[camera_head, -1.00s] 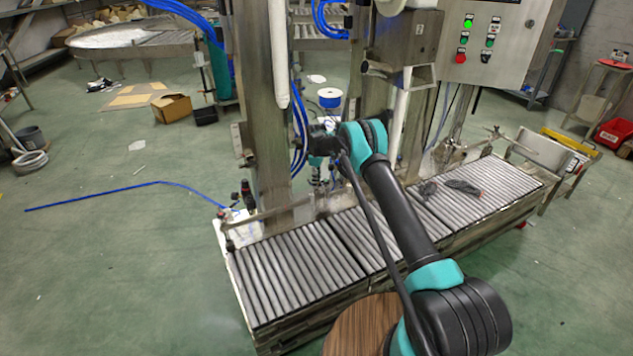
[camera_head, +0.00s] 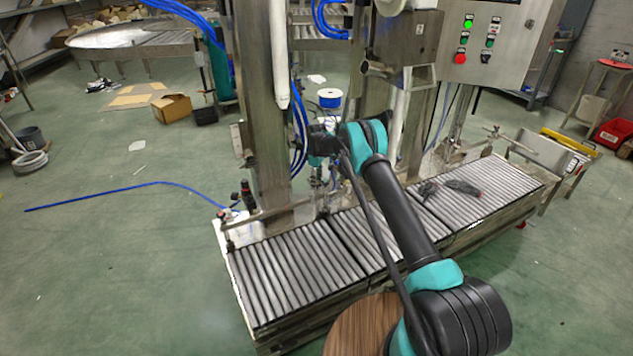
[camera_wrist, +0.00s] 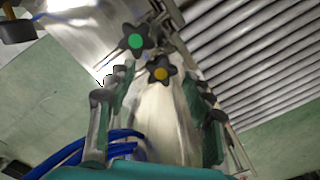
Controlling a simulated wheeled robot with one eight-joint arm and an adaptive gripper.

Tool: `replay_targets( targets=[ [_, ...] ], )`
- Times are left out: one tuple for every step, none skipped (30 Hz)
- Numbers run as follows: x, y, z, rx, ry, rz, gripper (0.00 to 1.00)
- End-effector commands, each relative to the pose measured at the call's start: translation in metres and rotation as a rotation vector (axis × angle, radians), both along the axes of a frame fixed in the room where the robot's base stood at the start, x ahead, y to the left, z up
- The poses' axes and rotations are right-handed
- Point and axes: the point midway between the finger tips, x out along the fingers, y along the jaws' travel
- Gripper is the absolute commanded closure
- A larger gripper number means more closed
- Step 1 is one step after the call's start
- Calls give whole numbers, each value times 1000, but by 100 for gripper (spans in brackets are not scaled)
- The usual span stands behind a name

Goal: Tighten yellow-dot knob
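The yellow-dot knob (camera_wrist: 160,73) is a dark, star-shaped knob with a yellow-orange centre in the wrist view. A similar knob with a green dot (camera_wrist: 135,41) sits just above it and to the left. My gripper (camera_wrist: 157,88) is open, with one finger on each side of the picture below the yellow-dot knob. The knob appears between the lines of the fingertips, and I see no contact. How far ahead it lies is hard to tell. In the head view, my arm hides the knobs and the gripper is not clearly visible.
A roller conveyor (camera_head: 300,270) runs below my arm. A steel post (camera_head: 268,110) and a control box (camera_head: 497,40) stand behind it. Blue hoses (camera_wrist: 85,148) lie close to my gripper's left finger. A black item (camera_head: 463,187) lies on the rollers.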

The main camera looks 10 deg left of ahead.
Motion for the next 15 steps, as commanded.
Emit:
replay_targets(
  targets=[
    [0, 0, 0, 0, 0, 0, 48],
    [0, 0, 0, 0, 0, 0, 48],
    [0, 0, 0, 0, 0, 0, 48],
    [0, 0, 0, 0, 0, 0, 48],
    [0, 0, 0, 0, 0, 0, 48],
    [0, 0, 1, 0, 0, 0, 48],
    [0, 0, 2, 0, 0, 0, 48],
    [0, 0, 4, 0, 0, 0, 48],
    [0, 0, 7, 0, 0, 0, 48],
    [0, 0, 10, 0, 0, 0, 48],
    [0, 0, 15, 0, 0, 0, 48],
    [0, 0, 21, 0, 0, 0, 48],
    [0, 0, 26, 0, 0, 0, 48],
    [0, 0, 32, 0, 0, 0, 48],
    [0, 0, 40, 0, 0, 0, 48]
  ],
)
